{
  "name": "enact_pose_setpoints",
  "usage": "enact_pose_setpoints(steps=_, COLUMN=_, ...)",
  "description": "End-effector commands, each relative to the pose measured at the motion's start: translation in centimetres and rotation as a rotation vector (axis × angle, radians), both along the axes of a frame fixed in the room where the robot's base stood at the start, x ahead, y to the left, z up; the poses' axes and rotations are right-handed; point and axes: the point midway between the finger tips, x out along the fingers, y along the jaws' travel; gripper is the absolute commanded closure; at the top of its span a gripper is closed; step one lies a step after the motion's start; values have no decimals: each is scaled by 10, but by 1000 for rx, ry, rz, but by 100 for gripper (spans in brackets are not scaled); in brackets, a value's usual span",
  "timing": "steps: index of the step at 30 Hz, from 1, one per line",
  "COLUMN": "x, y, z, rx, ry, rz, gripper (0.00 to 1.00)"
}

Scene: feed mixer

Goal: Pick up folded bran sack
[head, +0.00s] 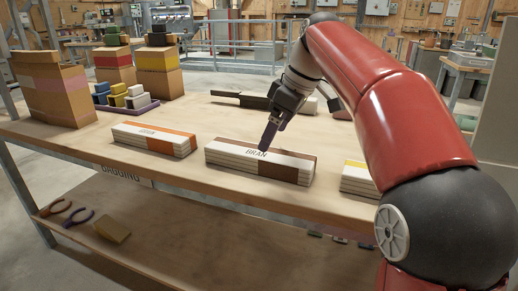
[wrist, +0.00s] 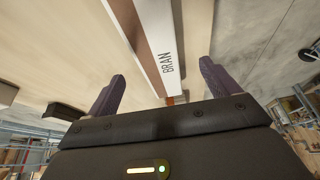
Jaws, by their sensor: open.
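The folded bran sack (head: 232,157) is a flat white stack with a brown end band and the word BRAN, lying on the wooden workbench (head: 185,108). In the wrist view the bran sack (wrist: 157,45) runs away between and beyond the two purple fingers. My gripper (head: 270,134) is over the middle of the sack, pointing down. In the wrist view my gripper (wrist: 161,85) has its fingers wide apart with nothing between the tips. I cannot tell whether the fingertips touch the sack in the head view.
An orange-banded sack (head: 153,139) lies left of the bran sack, and a yellow-banded one (head: 357,179) lies right, partly behind my arm. A purple tray of blocks (head: 125,103) and cardboard boxes (head: 52,92) stand at the back left. A lower shelf holds pliers (head: 78,217).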

Motion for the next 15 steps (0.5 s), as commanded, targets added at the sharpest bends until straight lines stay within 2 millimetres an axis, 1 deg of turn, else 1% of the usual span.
enact_pose_setpoints(steps=4, x=2, y=4, z=-8, rx=1, ry=0, rz=7, gripper=13)
enact_pose_setpoints(steps=11, x=6, y=12, z=-34, rx=0, ry=1, rz=5, gripper=13)
enact_pose_setpoints(steps=15, x=9, y=18, z=-55, rx=0, ry=2, rz=5, gripper=13)
